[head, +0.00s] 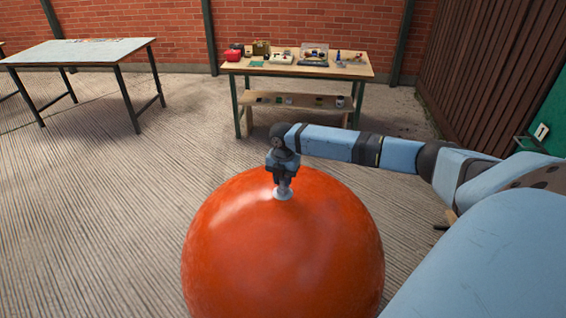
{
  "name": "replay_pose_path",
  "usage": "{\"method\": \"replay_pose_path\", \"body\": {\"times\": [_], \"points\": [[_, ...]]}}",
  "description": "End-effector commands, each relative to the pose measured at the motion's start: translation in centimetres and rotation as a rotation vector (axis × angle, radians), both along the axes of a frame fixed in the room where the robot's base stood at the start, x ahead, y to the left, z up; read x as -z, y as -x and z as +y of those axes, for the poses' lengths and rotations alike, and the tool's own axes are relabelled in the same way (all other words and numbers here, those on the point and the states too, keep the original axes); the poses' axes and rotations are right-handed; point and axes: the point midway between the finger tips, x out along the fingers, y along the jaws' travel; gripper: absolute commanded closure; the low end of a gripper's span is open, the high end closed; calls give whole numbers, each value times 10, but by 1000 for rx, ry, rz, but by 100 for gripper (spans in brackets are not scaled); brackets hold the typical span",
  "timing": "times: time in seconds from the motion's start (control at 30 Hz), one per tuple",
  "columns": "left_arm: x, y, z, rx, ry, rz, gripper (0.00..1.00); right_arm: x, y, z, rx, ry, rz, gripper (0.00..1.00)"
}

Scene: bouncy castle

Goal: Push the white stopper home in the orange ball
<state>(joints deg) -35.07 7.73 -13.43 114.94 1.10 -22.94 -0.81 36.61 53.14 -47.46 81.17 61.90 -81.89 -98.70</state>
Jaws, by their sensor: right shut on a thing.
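The large orange ball (285,262) stands on the ribbed floor in front of me and its lower edge is cut off by the picture. The white stopper (283,194) is at the top of the ball, directly under my right gripper (284,186). My right gripper points down and is shut on the stopper. Its fingers hide part of the stopper. I cannot tell how deep the stopper sits in the ball. My left gripper is not in view.
A wooden workbench (300,70) with tools and boxes stands behind the ball by the brick wall. A pale table (80,52) stands at the back left. The floor left of the ball is clear. A brown slatted fence (480,75) is at the right.

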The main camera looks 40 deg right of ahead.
Motion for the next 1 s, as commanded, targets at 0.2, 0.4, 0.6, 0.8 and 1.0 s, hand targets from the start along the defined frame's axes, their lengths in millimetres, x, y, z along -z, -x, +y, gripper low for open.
{"method": "replay_pose_path", "body": {"times": [0.2, 0.4, 0.6, 0.8, 1.0], "points": [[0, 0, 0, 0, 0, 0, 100, 2, 0, 0, 0, 0, 0, 47], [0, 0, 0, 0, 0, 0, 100, 2, 0, 0, 0, 0, 0, 45], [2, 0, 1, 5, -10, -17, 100, 0, 0, 0, 0, 0, -1, 45], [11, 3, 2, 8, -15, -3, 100, -37, -1, 0, -2, 2, -3, 45], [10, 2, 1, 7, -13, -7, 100, -85, -1, 0, -2, 1, -4, 45]]}}
